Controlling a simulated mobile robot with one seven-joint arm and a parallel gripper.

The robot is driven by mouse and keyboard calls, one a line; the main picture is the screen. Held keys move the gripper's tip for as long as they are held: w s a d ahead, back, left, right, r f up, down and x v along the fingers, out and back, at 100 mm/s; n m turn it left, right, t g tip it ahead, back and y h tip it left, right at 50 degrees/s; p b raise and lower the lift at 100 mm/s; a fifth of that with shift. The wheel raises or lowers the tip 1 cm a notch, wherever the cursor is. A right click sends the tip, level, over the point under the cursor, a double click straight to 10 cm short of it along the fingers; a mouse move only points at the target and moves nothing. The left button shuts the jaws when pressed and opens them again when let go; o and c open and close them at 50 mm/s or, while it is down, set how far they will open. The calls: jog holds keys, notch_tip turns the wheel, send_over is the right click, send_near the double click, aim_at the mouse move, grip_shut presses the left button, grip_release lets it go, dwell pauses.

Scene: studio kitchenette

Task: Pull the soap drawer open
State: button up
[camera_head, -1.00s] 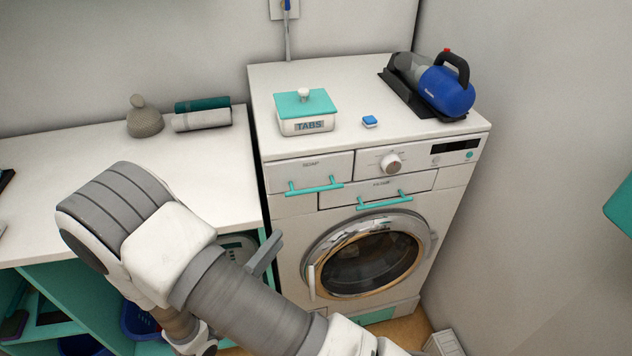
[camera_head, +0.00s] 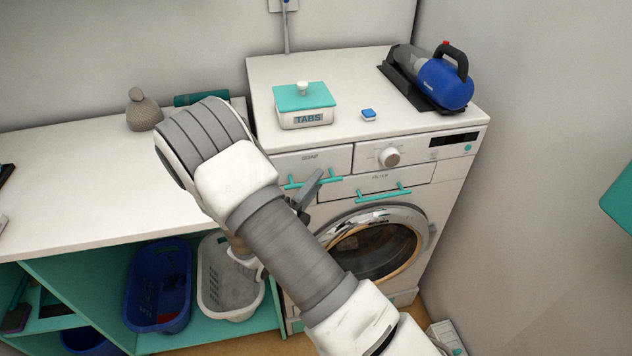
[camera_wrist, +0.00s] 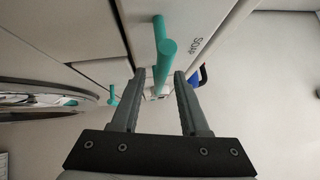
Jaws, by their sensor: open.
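The soap drawer (camera_head: 335,158) is the upper left front panel of the white washing machine, marked "SOAP". It looks shut, flush with the panel beside it. Its teal bar handle (camera_head: 330,180) is partly hidden by my gripper (camera_head: 308,188) in the head view. In the wrist view the soap drawer handle (camera_wrist: 163,65) points toward the space between the fingertips of my gripper (camera_wrist: 160,80). The jaws are open, one finger on each side of the handle's near end. I cannot tell whether either finger touches it.
The filter drawer handle (camera_head: 384,194) is just right and below. The round washer door (camera_head: 375,245) is beneath. A tabs box (camera_head: 305,105), a blue tablet (camera_head: 368,114) and a handheld vacuum (camera_head: 440,82) stand on top. Left are a counter (camera_head: 70,180) and laundry baskets (camera_head: 160,285).

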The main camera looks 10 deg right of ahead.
jog(key=shift+w+d, duration=0.25)
jog(key=shift+w, duration=0.05)
grip_shut()
jog(key=shift+r, duration=0.1)
dwell(1.2)
